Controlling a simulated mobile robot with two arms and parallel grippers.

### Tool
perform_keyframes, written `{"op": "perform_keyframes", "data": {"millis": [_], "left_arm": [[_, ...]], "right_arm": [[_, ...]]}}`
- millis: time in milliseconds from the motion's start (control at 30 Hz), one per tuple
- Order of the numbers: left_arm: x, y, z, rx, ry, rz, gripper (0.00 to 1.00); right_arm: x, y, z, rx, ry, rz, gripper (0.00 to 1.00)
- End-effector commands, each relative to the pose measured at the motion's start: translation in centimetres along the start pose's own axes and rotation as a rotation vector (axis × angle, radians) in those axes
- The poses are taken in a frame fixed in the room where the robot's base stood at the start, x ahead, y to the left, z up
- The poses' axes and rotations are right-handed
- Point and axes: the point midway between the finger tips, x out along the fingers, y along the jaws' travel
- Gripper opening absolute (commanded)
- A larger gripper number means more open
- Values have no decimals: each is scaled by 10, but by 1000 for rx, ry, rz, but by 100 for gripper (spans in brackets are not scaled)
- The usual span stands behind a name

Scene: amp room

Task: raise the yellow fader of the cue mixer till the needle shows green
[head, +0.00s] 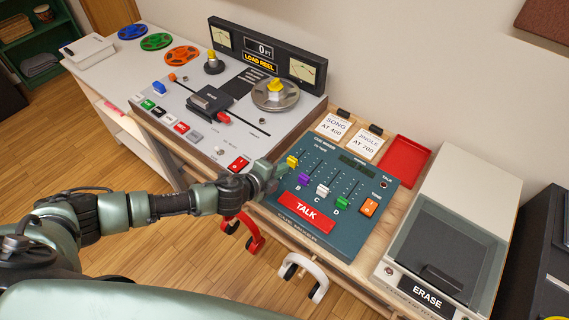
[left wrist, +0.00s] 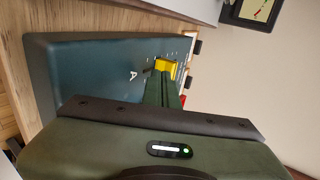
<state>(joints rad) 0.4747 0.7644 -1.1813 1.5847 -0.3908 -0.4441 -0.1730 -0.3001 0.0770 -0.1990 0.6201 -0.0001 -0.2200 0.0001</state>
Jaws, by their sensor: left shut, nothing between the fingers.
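The cue mixer (head: 318,226) is a dark teal panel on the wooden bench, with a row of coloured faders. Its yellow fader (head: 292,161), marked A, is leftmost and also shows in the left wrist view (left wrist: 166,67). My left gripper (head: 278,174) is shut and empty, its tips right by the yellow fader on its near left side; I cannot tell whether they touch. Two cream meters, a left one (head: 221,38) and a right one (head: 302,71), stand on the tape machine; their needle readings are too small to tell. My right gripper is out of view.
Purple (head: 304,180), white (head: 322,191) and green (head: 342,203) faders stand right of the yellow one, above a red TALK button (head: 306,212). Red (head: 252,240) and white headphones (head: 318,289) hang at the bench's front edge. The tape machine (head: 185,92) is to the left.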

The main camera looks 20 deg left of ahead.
Motion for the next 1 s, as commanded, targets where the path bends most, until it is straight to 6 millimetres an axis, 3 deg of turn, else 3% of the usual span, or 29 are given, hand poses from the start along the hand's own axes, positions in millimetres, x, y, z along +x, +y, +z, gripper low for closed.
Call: {"op": "perform_keyframes", "data": {"millis": [200,1000], "left_arm": [[13,-7,0,0,1,1,0],[28,-15,0,0,1,1,0]], "right_arm": [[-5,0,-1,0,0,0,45],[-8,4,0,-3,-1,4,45]]}}
